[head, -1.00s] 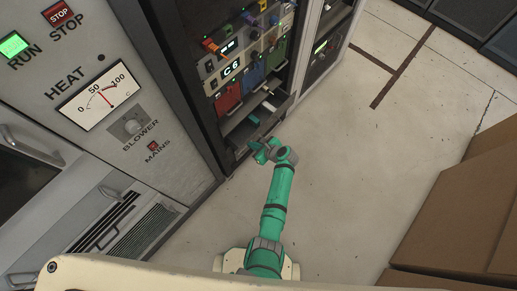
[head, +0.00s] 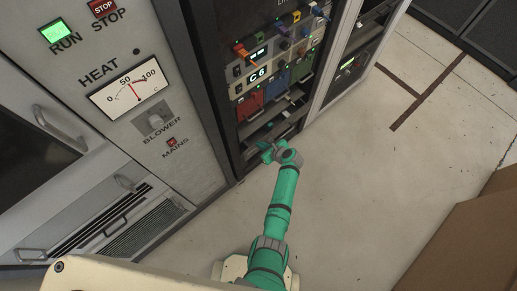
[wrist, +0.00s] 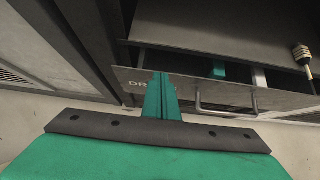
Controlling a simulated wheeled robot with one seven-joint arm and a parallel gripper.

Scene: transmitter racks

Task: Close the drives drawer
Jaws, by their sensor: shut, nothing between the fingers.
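The drives drawer (wrist: 203,92) stands partly open low in the dark rack. Its grey front has a lettered label starting "DR", partly hidden by my fingers, and a bar handle (wrist: 226,108). A teal item and a pale item show inside, behind the front. In the head view the open drawer (head: 287,127) lies just beyond my gripper (head: 267,151). In the wrist view my gripper (wrist: 161,82) is shut and empty, its tips over the drawer front, left of the handle. I cannot tell whether they touch it.
Above the drawer are red, blue and green units (head: 250,106) and a panel with knobs. A grey cabinet with a heat meter (head: 130,91) stands at left. Cardboard boxes (head: 465,240) stand at lower right. Pale floor (head: 370,170) between them is clear.

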